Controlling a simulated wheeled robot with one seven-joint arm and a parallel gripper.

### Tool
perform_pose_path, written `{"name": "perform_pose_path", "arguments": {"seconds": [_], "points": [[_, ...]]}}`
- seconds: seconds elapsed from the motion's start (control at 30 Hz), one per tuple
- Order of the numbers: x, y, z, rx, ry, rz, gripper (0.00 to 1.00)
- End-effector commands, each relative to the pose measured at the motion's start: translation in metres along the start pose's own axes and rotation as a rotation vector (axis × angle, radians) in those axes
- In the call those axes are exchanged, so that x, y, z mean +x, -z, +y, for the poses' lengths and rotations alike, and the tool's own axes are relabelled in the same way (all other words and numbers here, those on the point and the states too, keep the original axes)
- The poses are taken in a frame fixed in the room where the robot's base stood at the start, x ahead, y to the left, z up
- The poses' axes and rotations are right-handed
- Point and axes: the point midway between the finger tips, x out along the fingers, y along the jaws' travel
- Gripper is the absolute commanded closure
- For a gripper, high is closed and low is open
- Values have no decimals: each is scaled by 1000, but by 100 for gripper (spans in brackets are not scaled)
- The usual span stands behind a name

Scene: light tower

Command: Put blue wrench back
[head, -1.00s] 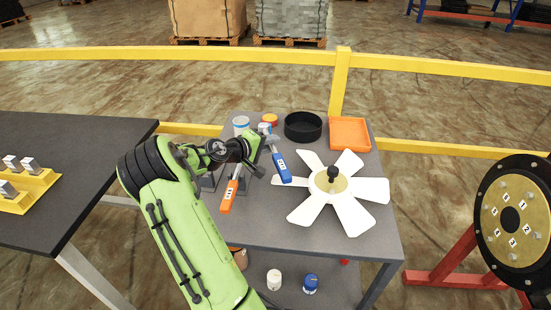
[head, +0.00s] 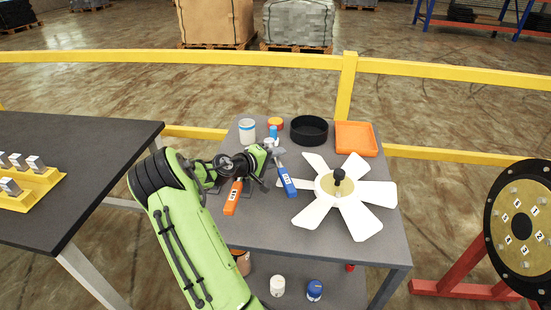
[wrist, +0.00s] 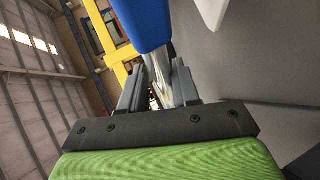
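The blue wrench has a blue handle (head: 287,182) with a white label and a metal head. It shows in the head view over the left part of the grey table, its handle pointing down and slightly right. My gripper (head: 271,154) is at its metal end. In the wrist view, the two grey fingers (wrist: 160,88) are closed around the metal shaft, and the blue handle (wrist: 143,22) extends beyond them. An orange-handled tool (head: 233,197) with a similar label is just left of my gripper. A grey holder beside it is mostly hidden by my arm.
A white fan (head: 339,194) fills the table's right side. A black round dish (head: 309,130), an orange tray (head: 356,138), an orange-lidded jar (head: 275,123) and a white-blue can (head: 247,130) stand at the back. A yellow rail (head: 440,66) runs behind.

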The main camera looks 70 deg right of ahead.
Motion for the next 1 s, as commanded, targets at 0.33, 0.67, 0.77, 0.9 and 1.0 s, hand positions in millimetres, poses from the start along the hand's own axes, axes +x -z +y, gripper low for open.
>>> {"name": "perform_pose_path", "arguments": {"seconds": [0.33, 0.67, 0.77, 0.9, 1.0], "points": [[1, -4, -14, -25, 26, -12, 53], [-21, 0, -1, -28, 28, -6, 53], [-51, 1, 2, -25, 24, -3, 53], [-89, 1, 5, -21, 18, -2, 53], [-108, 1, 6, -17, 15, -3, 53]]}}
